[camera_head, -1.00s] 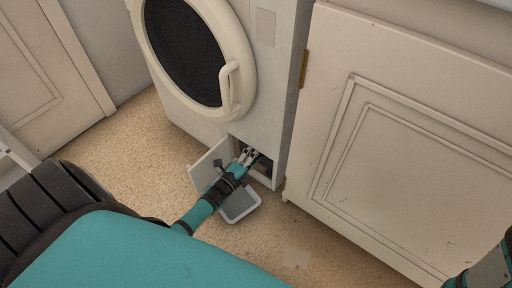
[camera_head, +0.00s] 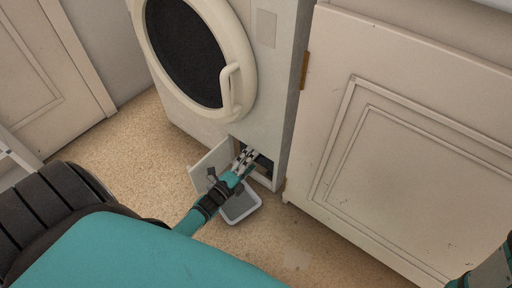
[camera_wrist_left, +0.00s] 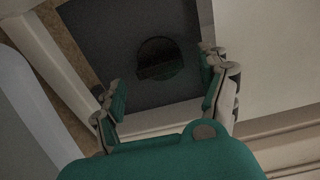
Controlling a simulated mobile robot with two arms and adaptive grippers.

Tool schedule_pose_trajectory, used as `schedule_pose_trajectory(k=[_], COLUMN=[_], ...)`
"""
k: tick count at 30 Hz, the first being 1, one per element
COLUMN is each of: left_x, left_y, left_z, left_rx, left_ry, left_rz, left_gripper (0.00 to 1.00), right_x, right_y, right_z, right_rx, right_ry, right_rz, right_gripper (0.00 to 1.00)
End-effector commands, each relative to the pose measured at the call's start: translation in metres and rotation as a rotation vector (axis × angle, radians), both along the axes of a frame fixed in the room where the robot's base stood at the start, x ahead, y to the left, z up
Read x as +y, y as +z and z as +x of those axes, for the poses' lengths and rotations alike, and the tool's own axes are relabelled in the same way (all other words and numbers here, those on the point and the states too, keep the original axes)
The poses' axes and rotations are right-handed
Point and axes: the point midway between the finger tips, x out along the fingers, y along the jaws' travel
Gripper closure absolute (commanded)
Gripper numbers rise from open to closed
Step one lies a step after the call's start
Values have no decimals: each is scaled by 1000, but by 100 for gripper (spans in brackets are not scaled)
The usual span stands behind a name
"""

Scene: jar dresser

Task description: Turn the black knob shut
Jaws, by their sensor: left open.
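The black knob (camera_wrist_left: 160,58) shows in the left wrist view as a dark round disc with a bar across it, set in a dark grey recess (camera_wrist_left: 100,30). My left gripper (camera_wrist_left: 165,85) is open, with its two fingers on either side below the knob and apart from it. In the head view the left gripper (camera_head: 245,159) is at the small open compartment (camera_head: 262,172) low on the washing machine. The knob is hidden in the head view.
The washing machine (camera_head: 270,80) has a round door with a handle (camera_head: 229,88). An open flap (camera_head: 203,170) stands left of the compartment. A grey tray with a white rim (camera_head: 247,213) lies on the floor below. A cream cabinet (camera_head: 400,150) stands to the right.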

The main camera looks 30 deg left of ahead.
Motion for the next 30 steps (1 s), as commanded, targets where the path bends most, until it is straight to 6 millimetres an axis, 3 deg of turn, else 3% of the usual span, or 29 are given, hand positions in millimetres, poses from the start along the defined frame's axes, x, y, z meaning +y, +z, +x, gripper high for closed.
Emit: schedule_pose_trajectory(k=[6,12,30], left_x=[3,5,6], left_y=[-1,-1,0], left_z=[-50,-77,-85], left_rx=[3,2,0], left_ry=[0,-1,-1], left_rz=[-1,-1,0], left_gripper=[23,23,23], right_x=[0,0,0], right_y=[0,0,0], right_z=[1,1,1], right_rx=[1,3,3], right_ry=[1,1,2], right_rz=[0,1,1], right_gripper=[23,23,23])
